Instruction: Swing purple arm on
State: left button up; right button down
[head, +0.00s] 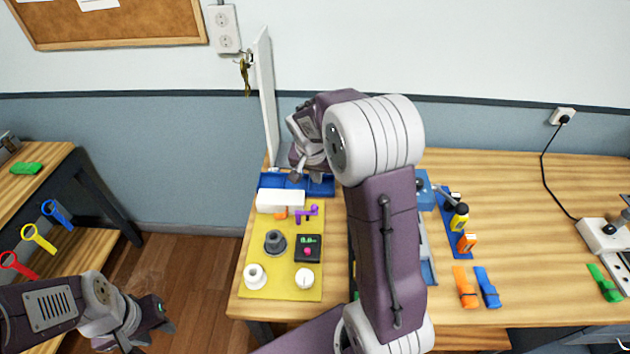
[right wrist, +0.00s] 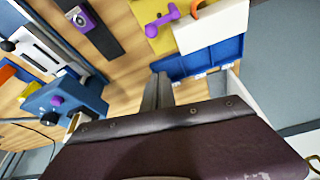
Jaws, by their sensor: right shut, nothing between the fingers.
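The purple arm (head: 306,214) is a small lever on the yellow board, right of the white block (head: 280,201). It also shows at the top of the right wrist view (right wrist: 161,19), clear of my fingers. My right gripper (head: 306,178) is shut and empty, above the blue tray (head: 318,188) behind the board. Its closed fingers also show in the right wrist view (right wrist: 158,92), beside the blue tray. My left gripper (head: 168,322) is low at the left, away from the board; its jaw opening is unclear.
The yellow board (head: 262,228) also carries a grey knob (head: 275,242), a black panel (head: 308,248) and white dials. A white upright panel (head: 267,95) stands behind it. My right arm hides the table's middle. A blue device (head: 424,193) stands further right. Bare wood (head: 520,215) lies beyond.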

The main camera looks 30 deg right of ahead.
notch_tip(320, 180, down, 7)
jog(key=s, duration=0.1)
jog(key=shift+a+f, duration=0.2)
jog(key=shift+a, duration=0.25)
jog(key=shift+f, duration=0.1)
